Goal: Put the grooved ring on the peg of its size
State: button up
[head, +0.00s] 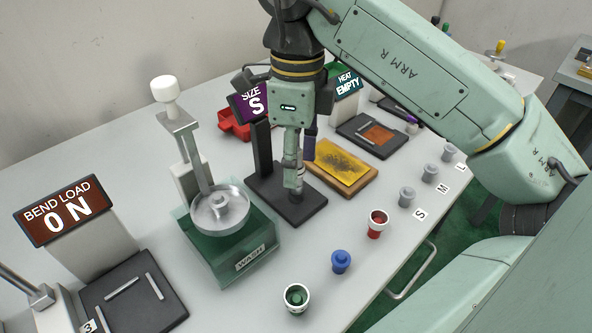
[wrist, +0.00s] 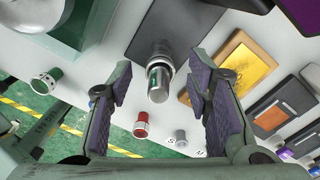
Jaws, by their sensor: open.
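A metal ringed cylinder (wrist: 160,76) shows between my fingers in the wrist view, in front of the dark gauge plate (head: 290,208). I cannot tell which part of it is the grooved ring. In the head view its metal (head: 300,168) shows beside my fingers. My gripper (head: 293,192) is over the gauge plate; its purple-padded fingers (wrist: 160,88) are open on either side of the cylinder, with visible gaps. The size display (head: 256,104) reads S. Grey pegs stand at the right edge by labels S (head: 407,197), M (head: 430,173) and L (head: 449,152).
The green wash tank (head: 230,250) stands left of the gauge. Red (head: 377,222), blue (head: 340,261) and green-and-white (head: 296,298) knobbed pieces line the front edge. A yellow pad (head: 341,160) lies right of the gauge. A red bin (head: 234,124) is behind. The bend display (head: 66,210) reads 0 N.

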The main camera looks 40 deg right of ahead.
grip_shut()
dwell(0.4)
